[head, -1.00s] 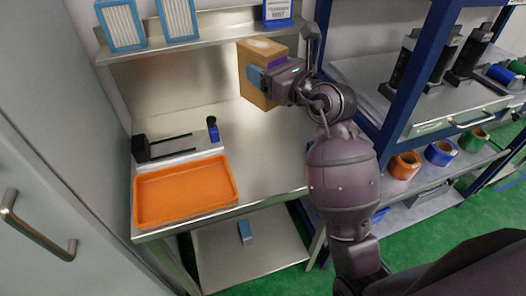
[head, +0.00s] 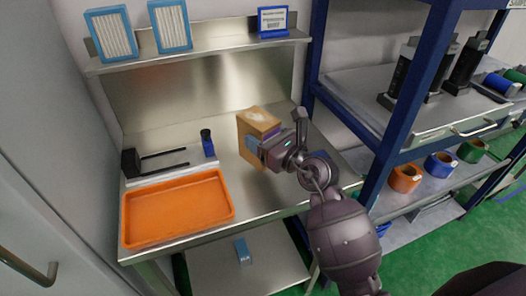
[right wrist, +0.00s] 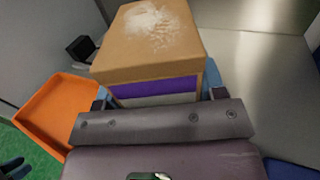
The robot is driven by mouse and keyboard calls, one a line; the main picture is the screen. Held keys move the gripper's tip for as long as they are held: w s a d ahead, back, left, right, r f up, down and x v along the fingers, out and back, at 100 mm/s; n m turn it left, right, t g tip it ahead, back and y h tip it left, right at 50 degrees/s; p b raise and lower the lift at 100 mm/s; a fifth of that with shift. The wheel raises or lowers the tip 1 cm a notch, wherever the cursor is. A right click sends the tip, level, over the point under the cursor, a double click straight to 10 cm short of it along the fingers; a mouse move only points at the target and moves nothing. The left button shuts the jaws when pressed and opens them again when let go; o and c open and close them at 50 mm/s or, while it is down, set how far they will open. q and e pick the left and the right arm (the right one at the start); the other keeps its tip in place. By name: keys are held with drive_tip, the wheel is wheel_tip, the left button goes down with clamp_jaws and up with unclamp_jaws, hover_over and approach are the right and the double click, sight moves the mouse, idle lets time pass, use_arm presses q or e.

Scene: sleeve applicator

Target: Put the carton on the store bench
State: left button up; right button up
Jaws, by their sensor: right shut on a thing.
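The carton (head: 257,136) is a brown box with a pale smudge on top and a purple band, held at the steel store bench (head: 225,181). My right gripper (head: 264,150) is shut on the carton from its near right side. In the right wrist view the carton (right wrist: 150,42) sits upright between the blue-tipped fingers of the right gripper (right wrist: 158,98). The carton's base appears at or close to the bench top; whether it touches I cannot tell.
An orange tray (head: 178,207) lies at the bench's front left. Behind it stand a black two-pronged fixture (head: 135,163) and a small dark bottle (head: 207,143). An upper shelf (head: 210,47) holds filters and a sign. A blue-framed rack (head: 395,130) stands close on the right.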

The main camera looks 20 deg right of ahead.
drive_tip(key=shift+f+b, duration=0.55)
drive_tip(key=shift+f, duration=1.6)
drive_tip(key=shift+f, duration=0.2)
drive_tip(key=o, duration=1.1)
drive_tip(key=shift+o, duration=0.2)
drive_tip(key=shift+r, duration=0.15)
drive_tip(key=shift+s+d, duration=0.1)
drive_tip(key=shift+s, duration=0.05)
drive_tip(key=v, duration=1.1)
drive_tip(key=shift+s+d, duration=0.15)
drive_tip(key=shift+s, duration=0.15)
